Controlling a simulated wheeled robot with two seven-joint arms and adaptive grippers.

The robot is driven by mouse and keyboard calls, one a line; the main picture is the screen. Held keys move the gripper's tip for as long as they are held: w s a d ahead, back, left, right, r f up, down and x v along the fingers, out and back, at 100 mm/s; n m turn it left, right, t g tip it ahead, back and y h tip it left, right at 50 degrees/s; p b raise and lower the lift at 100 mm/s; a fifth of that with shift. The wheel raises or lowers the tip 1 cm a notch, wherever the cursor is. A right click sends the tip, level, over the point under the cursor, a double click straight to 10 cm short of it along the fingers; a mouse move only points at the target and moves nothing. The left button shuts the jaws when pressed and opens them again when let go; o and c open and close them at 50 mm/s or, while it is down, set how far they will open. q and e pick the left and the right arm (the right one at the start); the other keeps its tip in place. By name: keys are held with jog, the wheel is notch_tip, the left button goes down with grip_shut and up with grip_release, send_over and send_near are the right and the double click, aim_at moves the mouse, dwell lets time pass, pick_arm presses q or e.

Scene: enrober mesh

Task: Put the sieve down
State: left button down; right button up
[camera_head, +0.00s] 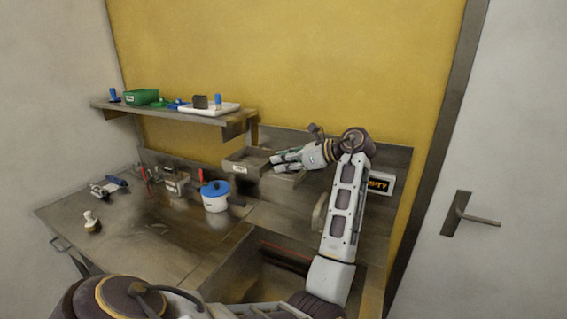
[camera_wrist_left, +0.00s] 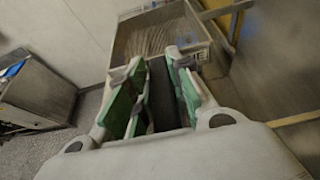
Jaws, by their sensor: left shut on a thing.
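My left gripper (camera_head: 274,162) is at the back right of the bench, pointing left, beside a shallow box-like tray (camera_head: 240,168) with a white label. In the left wrist view the green-padded fingers (camera_wrist_left: 152,95) are closed around a dark upright piece (camera_wrist_left: 163,95), which I take to be part of the sieve. Just beyond the fingertips is a rectangular frame with a ribbed or mesh-like floor (camera_wrist_left: 160,38). I cannot tell for sure whether the dark piece joins this frame, or whether the frame rests on something. My right gripper is not in view.
A white pot with a blue lid (camera_head: 215,195) stands on the bench (camera_head: 130,235), left of an open recess (camera_head: 290,262). A shelf (camera_head: 180,115) with a green box (camera_head: 141,97) hangs above. A sign reading "EMPTY" (camera_head: 379,183) is right of the forearm. The bench's front left is mostly clear.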

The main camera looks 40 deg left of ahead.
pick_arm(q)
jog(key=shift+f, duration=0.2)
dwell(0.3)
jog(key=c, duration=1.3)
grip_release()
jog(key=shift+r, duration=0.1)
jog(key=shift+v, duration=3.8)
jog(key=shift+r, duration=0.1)
notch_tip(320, 180, up, 9)
jog(key=p, duration=0.8)
jog(key=shift+p, duration=0.4)
